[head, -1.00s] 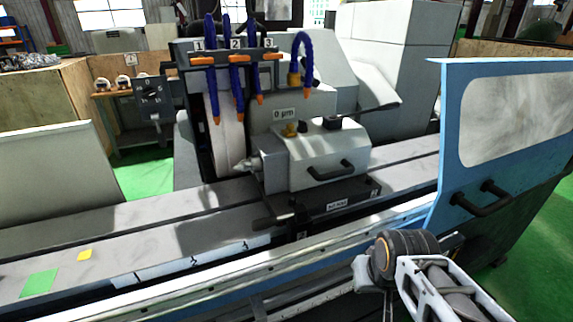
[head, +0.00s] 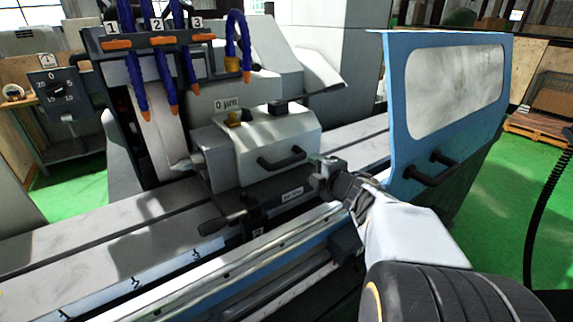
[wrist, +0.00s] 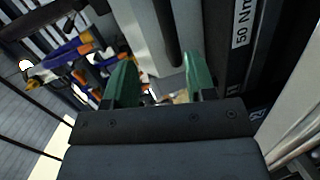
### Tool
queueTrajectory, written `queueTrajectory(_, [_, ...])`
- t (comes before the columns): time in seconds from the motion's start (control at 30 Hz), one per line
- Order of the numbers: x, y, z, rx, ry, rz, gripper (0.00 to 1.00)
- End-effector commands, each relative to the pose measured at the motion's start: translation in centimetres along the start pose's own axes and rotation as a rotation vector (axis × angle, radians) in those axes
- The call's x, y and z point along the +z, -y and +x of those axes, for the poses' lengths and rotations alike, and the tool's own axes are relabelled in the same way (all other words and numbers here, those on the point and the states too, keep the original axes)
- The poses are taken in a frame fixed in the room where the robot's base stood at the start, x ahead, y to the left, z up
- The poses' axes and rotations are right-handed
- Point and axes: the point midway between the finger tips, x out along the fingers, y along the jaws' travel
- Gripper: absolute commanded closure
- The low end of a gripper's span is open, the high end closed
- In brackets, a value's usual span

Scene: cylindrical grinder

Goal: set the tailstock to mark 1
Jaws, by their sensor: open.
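The tailstock (head: 250,140) is a light grey block on a dark base, standing on the grinder's long table. A black bar handle (head: 282,159) is on its front face, and its pointed centre faces left. A dark clamp lever (head: 228,221) sticks out at the base's lower left. The scale strip (head: 120,285) with small numbers runs along the table's front edge, left of the tailstock. My gripper (head: 318,172) is open and empty, just right of and below the bar handle. In the wrist view, the green fingertips (wrist: 160,80) stand apart, with the tailstock's grey body beyond them.
A blue door (head: 395,110) with a window and black handle stands close on the right of my arm. Blue coolant hoses (head: 165,60) with orange nozzles hang above the grinding wheel. A label reading 50 Nm (wrist: 243,20) shows in the wrist view. The table left of the tailstock is clear.

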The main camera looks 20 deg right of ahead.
Motion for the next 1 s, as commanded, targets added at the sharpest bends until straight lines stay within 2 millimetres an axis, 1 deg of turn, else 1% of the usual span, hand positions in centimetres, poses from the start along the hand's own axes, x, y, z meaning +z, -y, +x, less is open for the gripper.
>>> queueTrajectory(0.03, [0.1, 0.4, -0.1, -0.002, -0.029, -0.029, 0.49])
queueTrajectory(0.17, [-0.1, 0.8, -0.1, -0.003, -0.093, -0.084, 0.49])
queueTrajectory(0.27, [-0.3, 1.0, 0.5, -0.004, -0.116, -0.101, 0.49])
queueTrajectory(0.37, [-0.5, 1.1, 1.9, -0.004, -0.122, -0.103, 0.49])
queueTrajectory(0.6, [-1.1, 1.1, 6.5, -0.005, -0.122, -0.102, 0.49])
queueTrajectory(0.8, [-1.4, 1.1, 10.0, -0.005, -0.119, -0.103, 0.49])
queueTrajectory(1.0, [-1.7, 1.1, 12.2, -0.004, -0.117, -0.102, 0.49])
